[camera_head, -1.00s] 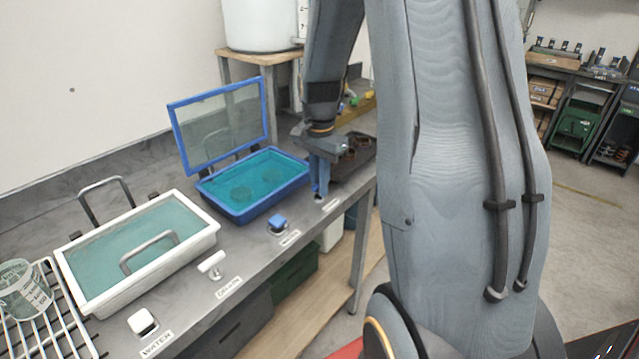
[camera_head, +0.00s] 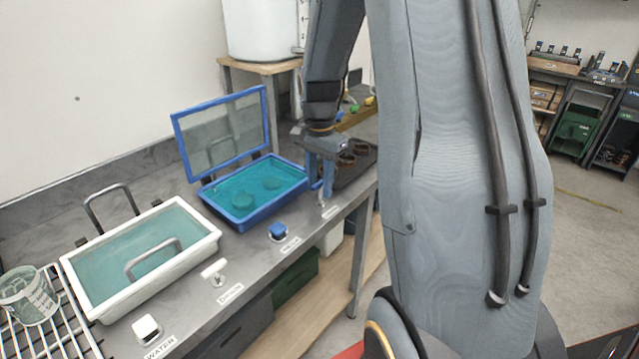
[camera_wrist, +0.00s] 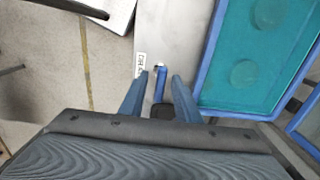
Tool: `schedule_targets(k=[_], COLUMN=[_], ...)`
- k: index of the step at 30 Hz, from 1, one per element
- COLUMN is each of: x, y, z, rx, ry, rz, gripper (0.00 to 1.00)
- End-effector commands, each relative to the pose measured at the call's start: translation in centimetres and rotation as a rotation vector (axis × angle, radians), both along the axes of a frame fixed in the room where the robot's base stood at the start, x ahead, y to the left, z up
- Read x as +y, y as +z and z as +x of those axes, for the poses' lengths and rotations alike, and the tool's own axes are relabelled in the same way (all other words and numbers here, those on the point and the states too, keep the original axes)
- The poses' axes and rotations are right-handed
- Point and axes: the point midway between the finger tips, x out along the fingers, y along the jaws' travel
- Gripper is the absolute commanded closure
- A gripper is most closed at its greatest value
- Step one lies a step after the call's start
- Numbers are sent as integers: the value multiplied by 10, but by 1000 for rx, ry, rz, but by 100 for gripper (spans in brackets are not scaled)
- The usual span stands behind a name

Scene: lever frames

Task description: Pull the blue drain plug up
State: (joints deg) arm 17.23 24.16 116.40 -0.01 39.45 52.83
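The blue drain plug (camera_wrist: 161,84) shows in the wrist view as an upright blue handle, with a small bright fitting at its far end. It stands between the two fingers of my gripper (camera_wrist: 159,88), with a gap on each side. My gripper is open around it and does not visibly grip it. In the head view my gripper (camera_head: 322,186) points down at the counter's front edge, right of the blue basin (camera_head: 247,219). There its fingers mostly hide the plug.
The blue basin's framed lid (camera_head: 222,136) stands open behind it. A blue button (camera_head: 278,231) is left of my gripper. A white basin (camera_head: 140,282), white T-handle (camera_head: 214,271) and white button (camera_head: 146,328) are farther left. A dark tray (camera_head: 352,170) lies behind my gripper.

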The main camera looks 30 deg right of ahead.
Motion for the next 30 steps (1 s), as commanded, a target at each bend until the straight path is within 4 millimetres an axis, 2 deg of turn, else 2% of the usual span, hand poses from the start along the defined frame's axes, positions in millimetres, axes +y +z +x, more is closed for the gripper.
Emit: schedule_targets(k=[8,21,30], x=[0,0,0], y=[5,68,78], z=[1,1,0], rx=[-1,-2,0], ry=[0,0,0], rz=[-1,0,0], gripper=[70,70,70])
